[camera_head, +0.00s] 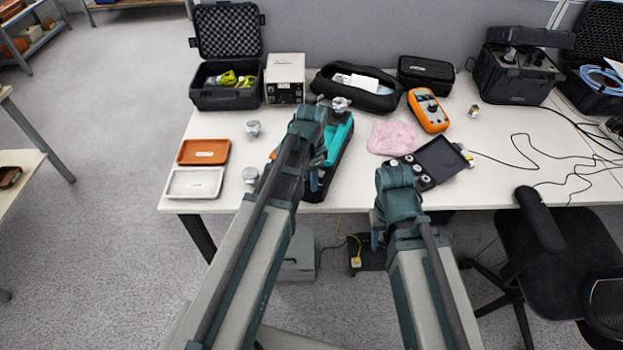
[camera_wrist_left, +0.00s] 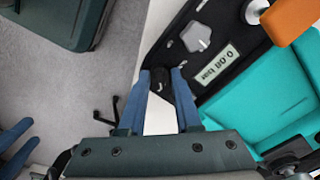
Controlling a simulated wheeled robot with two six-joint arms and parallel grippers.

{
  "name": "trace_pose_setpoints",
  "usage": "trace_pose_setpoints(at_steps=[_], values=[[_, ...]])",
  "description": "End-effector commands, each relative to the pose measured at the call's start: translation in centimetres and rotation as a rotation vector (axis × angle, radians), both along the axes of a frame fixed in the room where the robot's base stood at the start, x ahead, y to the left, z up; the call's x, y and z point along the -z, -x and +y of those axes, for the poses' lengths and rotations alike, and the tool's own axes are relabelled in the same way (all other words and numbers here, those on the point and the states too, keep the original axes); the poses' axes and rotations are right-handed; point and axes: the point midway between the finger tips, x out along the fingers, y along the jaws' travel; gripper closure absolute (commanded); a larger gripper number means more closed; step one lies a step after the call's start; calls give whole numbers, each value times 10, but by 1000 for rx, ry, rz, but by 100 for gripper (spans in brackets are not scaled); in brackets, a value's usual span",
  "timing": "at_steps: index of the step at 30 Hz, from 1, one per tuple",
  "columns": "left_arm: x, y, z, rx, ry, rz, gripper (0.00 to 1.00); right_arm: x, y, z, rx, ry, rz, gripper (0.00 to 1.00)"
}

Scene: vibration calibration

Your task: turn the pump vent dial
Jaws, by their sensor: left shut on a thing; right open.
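The pump (camera_head: 341,140) is a black and teal unit near the table's front edge, partly hidden by my left arm in the head view. In the left wrist view its black panel (camera_wrist_left: 222,33) carries a display reading about 0.0 bar (camera_wrist_left: 216,67) and a silver knob (camera_wrist_left: 196,38). A small dark dial (camera_wrist_left: 160,84) sits at the panel's edge between the blue fingertips of my left gripper (camera_wrist_left: 161,76), which is shut on it. The dial's markings are too small to read. My right gripper (camera_head: 376,236) is open and empty, at the table's front edge.
A black tray box with weights (camera_head: 440,160) lies beside my right arm. A pink cloth (camera_head: 391,137), an orange meter (camera_head: 428,110) and a black pouch (camera_head: 357,90) lie behind. Orange (camera_head: 203,152) and white (camera_head: 194,183) trays are at left. Cables cross the right side.

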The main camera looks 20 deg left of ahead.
Motion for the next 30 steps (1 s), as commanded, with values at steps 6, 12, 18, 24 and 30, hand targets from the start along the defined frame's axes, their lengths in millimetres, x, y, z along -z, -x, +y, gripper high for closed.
trace_pose_setpoints(at_steps=[6, 12, 18, 24, 30], values=[[0, 0, 0, 0, 0, 0, 41, 0, 0, 0, 0, 0, 0, 50], [0, 0, 0, 0, 0, 0, 37, 0, 0, 0, 0, 0, 0, 50], [-2, 0, 0, -1, 0, 0, 37, -2, 0, 0, 0, 0, 0, 50], [-14, 0, 0, -1, 0, 0, 37, -14, 0, 0, 0, 0, 0, 50], [-39, 0, 0, -1, 0, 0, 37, -39, 0, 0, 0, 0, 0, 50]])
